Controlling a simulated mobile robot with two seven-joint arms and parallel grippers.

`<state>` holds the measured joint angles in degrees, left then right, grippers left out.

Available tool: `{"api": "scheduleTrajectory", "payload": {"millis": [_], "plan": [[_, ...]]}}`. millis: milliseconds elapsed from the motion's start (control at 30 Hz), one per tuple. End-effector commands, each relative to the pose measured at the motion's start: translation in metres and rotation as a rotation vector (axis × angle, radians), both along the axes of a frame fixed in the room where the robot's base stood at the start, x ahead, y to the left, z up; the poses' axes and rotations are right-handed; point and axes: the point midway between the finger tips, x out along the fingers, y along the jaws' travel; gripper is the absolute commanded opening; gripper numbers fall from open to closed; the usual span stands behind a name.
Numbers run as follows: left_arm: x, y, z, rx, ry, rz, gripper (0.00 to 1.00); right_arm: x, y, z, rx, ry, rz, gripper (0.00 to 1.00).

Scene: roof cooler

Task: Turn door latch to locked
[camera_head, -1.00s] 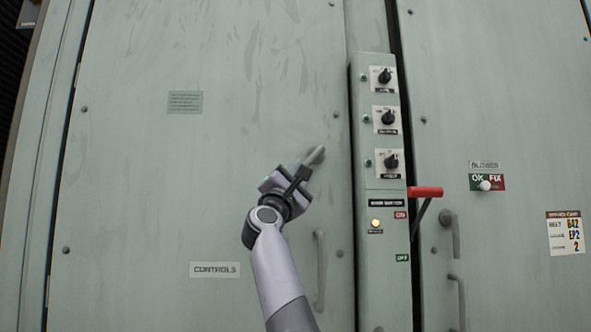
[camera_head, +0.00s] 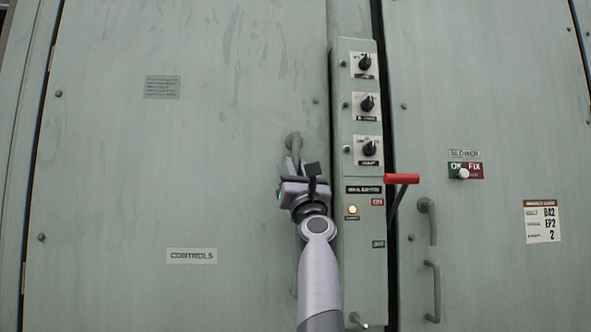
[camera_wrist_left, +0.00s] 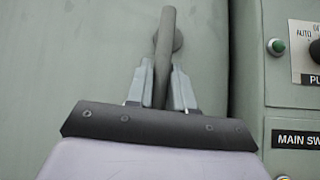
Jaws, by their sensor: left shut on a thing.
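The grey door latch (camera_head: 293,142) is on the left door, near its right edge. Its lever hangs almost straight down from its pivot. My left gripper (camera_head: 294,168) is below the pivot and shut on the lever. In the left wrist view the latch (camera_wrist_left: 167,45) runs down between the two fingers of my left gripper (camera_wrist_left: 163,85), one on each side. The lower end of the lever is hidden behind the gripper. My right gripper is not in view.
A control panel (camera_head: 360,222) with several black knobs stands just right of my gripper. A red-handled switch lever (camera_head: 401,179) juts out from its right side. The right door (camera_head: 480,80) has two grey handles.

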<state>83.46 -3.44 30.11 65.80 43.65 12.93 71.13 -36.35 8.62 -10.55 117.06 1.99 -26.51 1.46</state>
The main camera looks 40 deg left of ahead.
Motion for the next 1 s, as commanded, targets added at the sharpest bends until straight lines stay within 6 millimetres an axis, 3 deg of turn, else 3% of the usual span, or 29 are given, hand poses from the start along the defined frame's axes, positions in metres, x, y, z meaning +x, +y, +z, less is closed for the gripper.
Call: {"api": "scheduleTrajectory", "payload": {"millis": [533, 567, 600, 1000], "plan": [[-0.0001, -0.0002, 0.0006, -0.016, -0.02, 0.0, 0.0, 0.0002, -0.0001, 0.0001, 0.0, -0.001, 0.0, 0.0], [-0.0002, -0.0002, 0.0007, -0.016, -0.02, 0.0, 0.29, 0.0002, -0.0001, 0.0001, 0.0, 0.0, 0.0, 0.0], [-0.0002, -0.0002, 0.0007, -0.016, -0.02, 0.0, 0.42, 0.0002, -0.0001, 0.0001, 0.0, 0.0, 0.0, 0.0], [-0.0015, -0.0035, -0.0033, -0.015, -0.021, -0.001, 0.42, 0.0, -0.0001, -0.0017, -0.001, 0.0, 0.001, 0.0]]}}
